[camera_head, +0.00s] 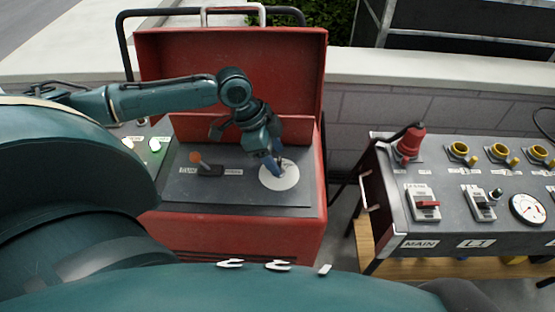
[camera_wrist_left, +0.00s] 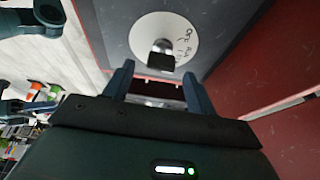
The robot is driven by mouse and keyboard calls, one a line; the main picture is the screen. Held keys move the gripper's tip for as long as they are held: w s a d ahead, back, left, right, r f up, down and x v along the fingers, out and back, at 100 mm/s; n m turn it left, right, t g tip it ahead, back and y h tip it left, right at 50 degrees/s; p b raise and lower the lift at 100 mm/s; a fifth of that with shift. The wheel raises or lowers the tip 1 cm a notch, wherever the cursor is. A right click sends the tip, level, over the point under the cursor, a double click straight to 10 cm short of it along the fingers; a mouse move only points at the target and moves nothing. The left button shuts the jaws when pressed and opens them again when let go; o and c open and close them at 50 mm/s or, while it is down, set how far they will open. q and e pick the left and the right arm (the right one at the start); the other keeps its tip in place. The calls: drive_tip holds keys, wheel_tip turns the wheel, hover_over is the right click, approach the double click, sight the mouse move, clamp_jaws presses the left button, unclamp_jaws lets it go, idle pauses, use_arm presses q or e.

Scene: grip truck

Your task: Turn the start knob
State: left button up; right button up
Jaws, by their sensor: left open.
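The start knob (camera_wrist_left: 162,50) is a small dark and metallic knob at the middle of a round white dial plate (camera_head: 279,180). The plate is on the dark top panel of a red metal box. In the head view my left gripper (camera_head: 274,165) points down at this dial and partly hides the knob. In the left wrist view my left gripper (camera_wrist_left: 158,78) is open, with one finger to each side of the knob's near end. The knob lies at or just beyond the fingertips, and I cannot tell whether they touch it. My right gripper is not in view.
The red box's lid (camera_head: 190,70) stands open behind the arm. A power panel (camera_head: 450,185) with switches stands on the right, beyond a gap.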

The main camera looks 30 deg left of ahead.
use_arm(q)
drive_tip(key=shift+w+d+f, duration=0.1)
drive_tip(key=shift+d+f, duration=0.1)
drive_tip(key=shift+f, duration=0.35)
drive_tip(key=shift+w+d+f, duration=0.1)
drive_tip(key=shift+d+f, duration=0.05)
drive_tip(key=shift+f, duration=0.2)
